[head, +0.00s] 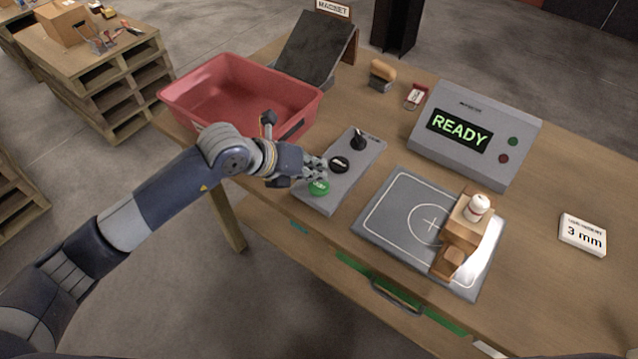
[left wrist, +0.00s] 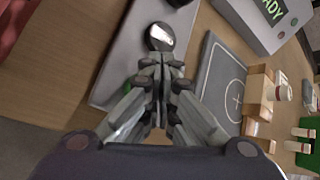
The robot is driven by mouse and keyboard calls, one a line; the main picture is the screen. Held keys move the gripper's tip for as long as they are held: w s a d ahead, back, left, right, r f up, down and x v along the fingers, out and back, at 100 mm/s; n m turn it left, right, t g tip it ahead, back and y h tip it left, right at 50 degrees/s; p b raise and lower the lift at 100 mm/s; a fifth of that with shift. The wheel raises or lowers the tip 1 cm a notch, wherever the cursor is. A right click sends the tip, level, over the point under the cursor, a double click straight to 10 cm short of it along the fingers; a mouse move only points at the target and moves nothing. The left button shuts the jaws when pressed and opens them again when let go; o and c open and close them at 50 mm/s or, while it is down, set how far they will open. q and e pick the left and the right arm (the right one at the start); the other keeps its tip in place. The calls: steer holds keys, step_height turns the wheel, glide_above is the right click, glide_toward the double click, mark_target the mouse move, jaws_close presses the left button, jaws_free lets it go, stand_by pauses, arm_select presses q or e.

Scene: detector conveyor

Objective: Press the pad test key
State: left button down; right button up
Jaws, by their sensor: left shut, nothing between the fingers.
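A grey control panel (head: 345,190) lies on the table with a green round key (head: 318,187), a black round key (head: 339,164) with a pale label, and a black knob (head: 358,140). The key lettering is too small to read surely. My left gripper (head: 322,169) is shut and empty, low over the panel between the green and black keys. My right gripper is not in view.
A grey box (head: 475,130) shows READY. A grey pad (head: 395,215) with a white cross bears a wooden block (head: 463,228) at its right side. A red tray (head: 240,90) stands left of the panel. A 3 mm block (head: 582,235) lies far right.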

mark_target(316, 183)
arm_select(q)
steer(key=shift+f, duration=0.1)
steer(key=shift+f+b, duration=0.3)
steer(key=shift+b, duration=0.15)
steer(key=shift+f+b, duration=0.4)
steer(key=shift+f, duration=0.1)
stand_by(0.6)
stand_by(0.4)
steer(key=shift+r+p, duration=0.5)
steer(key=shift+r, duration=0.4)
steer(key=shift+r+p, duration=1.65)
steer(key=shift+r, duration=0.9)
